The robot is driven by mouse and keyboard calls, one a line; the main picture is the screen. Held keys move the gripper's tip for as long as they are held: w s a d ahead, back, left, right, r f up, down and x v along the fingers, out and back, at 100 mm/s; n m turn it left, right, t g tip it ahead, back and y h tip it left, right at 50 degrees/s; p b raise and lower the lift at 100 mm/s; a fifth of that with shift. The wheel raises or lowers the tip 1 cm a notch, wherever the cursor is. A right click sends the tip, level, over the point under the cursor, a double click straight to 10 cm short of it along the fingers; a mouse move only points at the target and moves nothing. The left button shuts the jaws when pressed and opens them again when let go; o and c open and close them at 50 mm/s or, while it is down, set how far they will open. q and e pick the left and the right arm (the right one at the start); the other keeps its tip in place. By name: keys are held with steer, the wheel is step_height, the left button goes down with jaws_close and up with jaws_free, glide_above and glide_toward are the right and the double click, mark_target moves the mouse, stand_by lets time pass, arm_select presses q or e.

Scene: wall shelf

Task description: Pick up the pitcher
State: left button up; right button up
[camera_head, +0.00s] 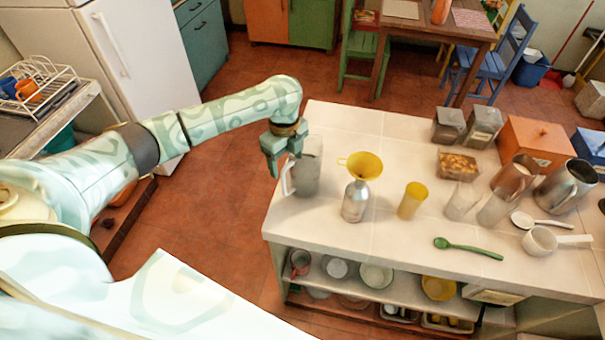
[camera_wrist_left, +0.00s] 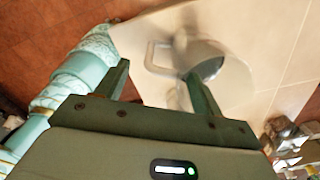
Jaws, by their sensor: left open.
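A grey pitcher (camera_head: 306,176) stands upright near the left end of the white-tiled counter, its handle toward the left. My left gripper (camera_head: 281,160) is open and empty just above the handle side, pointing down. In the left wrist view the pitcher (camera_wrist_left: 207,68) shows beyond the fingers, its handle lying between them in the picture. The right finger overlaps the pitcher's body there; I cannot tell whether they touch. The left gripper's open fingers (camera_wrist_left: 160,82) hold nothing. My right gripper is not in view.
A metal bottle (camera_head: 355,200) with a yellow funnel (camera_head: 361,165) stands right of the pitcher. A yellow cup (camera_head: 412,200), glasses, a green spoon (camera_head: 467,248) and a metal jug (camera_head: 566,186) stand or lie further right. The counter's left edge (camera_head: 270,222) is close to the pitcher.

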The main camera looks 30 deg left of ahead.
mark_target(287, 167)
arm_select(q)
step_height(287, 167, down, 3)
steer(key=shift+b, duration=0.3)
steer(key=shift+r, duration=0.1)
steer(key=c, duration=1.5)
steer(key=shift+r, duration=0.1)
